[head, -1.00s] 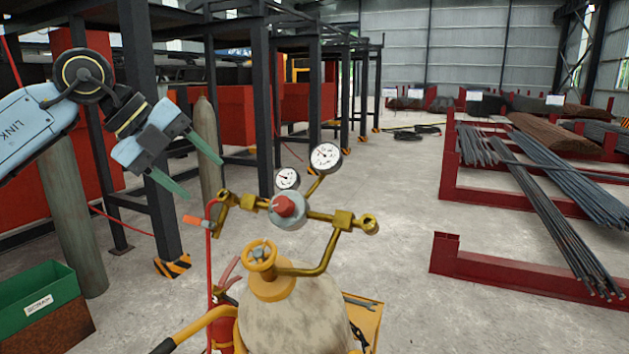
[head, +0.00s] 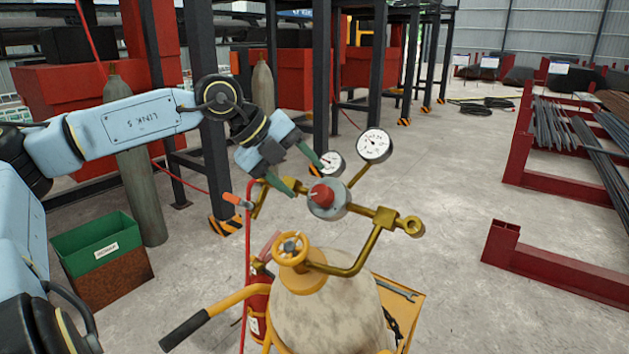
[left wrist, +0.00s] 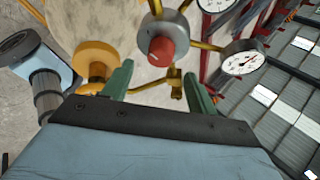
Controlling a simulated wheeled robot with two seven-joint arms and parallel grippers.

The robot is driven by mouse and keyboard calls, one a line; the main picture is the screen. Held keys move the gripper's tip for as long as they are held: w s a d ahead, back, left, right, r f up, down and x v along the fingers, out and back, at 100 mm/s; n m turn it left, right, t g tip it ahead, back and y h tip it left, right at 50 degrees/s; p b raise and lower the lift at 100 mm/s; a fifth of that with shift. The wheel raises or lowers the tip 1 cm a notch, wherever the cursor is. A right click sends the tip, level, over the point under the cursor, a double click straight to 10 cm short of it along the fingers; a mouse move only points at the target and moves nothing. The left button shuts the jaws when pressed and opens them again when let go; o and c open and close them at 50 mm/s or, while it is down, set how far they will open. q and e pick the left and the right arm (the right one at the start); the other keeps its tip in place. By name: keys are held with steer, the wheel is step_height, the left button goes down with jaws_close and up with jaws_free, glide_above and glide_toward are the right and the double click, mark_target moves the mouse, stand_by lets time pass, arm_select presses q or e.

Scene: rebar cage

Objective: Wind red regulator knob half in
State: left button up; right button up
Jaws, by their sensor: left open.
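The red regulator knob (head: 321,194) sits on the round grey regulator body (head: 326,207), which joins brass pipework above a cylinder. My left gripper (head: 306,178) is open, its two green fingers just left of and above the knob, apart from it as far as I can tell. In the left wrist view the red knob (left wrist: 161,50) lies beyond the fingertips (left wrist: 157,78), roughly midway between them, with nothing held. Two white-faced gauges (head: 373,145) stand behind the regulator. My right gripper is not in view.
The yellow valve handwheel (head: 291,249) and the pale cylinder (head: 328,310) stand below the regulator on a yellow trolley (head: 409,305). A torch with an orange tip (head: 236,200) hangs at the left. A green bin (head: 97,246) and grey cylinder (head: 140,190) stand further left.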

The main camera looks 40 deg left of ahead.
mark_target(319, 192)
arm_select(q)
steer(key=x, duration=0.3)
steer(key=shift+w+f, duration=0.1)
steer(key=shift+f, duration=0.05)
steer(key=shift+x, duration=0.8)
